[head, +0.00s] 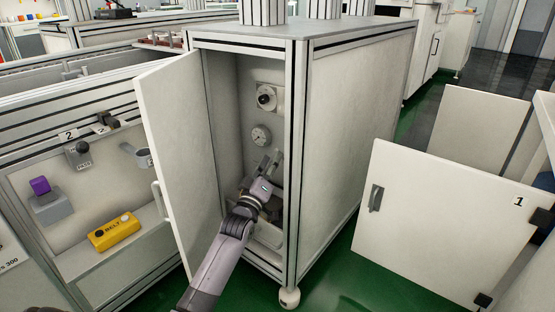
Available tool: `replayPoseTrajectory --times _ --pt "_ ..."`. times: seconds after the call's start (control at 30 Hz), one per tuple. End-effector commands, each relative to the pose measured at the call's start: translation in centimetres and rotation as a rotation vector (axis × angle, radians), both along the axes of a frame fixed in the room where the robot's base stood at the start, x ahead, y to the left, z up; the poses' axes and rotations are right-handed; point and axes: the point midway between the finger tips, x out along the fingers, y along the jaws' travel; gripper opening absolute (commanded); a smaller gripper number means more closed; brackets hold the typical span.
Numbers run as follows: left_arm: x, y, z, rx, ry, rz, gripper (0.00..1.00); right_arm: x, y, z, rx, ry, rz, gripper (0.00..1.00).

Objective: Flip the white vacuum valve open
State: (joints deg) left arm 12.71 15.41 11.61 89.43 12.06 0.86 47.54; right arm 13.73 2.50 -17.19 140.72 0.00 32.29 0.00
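My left gripper (269,162) reaches into the open narrow cabinet (225,95), its fingers pointing up and inward just below a round gauge (261,135). Two pale fingers show, but whether they are apart or closed on something is not clear. Above the gauge is a black rotary knob (266,97) on a light plate. I cannot make out the white vacuum valve for certain; my gripper and wrist cover the lower part of the cabinet's back panel. My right gripper is not in view.
The cabinet door (178,150) stands open just left of my arm. Left of it is a panel with a yellow BELT box (115,231), a purple block (40,186) and a grey cup (143,155). A white door marked 1 (445,225) stands at right above green floor.

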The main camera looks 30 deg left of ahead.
Motion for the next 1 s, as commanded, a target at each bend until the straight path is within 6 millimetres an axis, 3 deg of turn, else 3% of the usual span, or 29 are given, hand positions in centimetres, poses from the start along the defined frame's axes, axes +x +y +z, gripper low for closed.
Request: replayPoseTrajectory --times 0.1,0.3,0.7,1.0 --pt "1.9 0.5 0.3 0.002 -0.002 0.001 0.33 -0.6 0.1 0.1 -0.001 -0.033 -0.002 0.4" --pt "3.8 0.8 1.0 0.002 0.0 0.0 0.33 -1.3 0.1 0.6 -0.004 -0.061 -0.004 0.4" --pt "4.3 0.9 1.2 0.001 0.002 0.0 0.33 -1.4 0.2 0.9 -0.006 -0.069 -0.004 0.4" --pt "4.3 0.9 1.2 0.001 0.002 0.0 0.12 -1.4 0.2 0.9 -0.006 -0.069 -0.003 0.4"
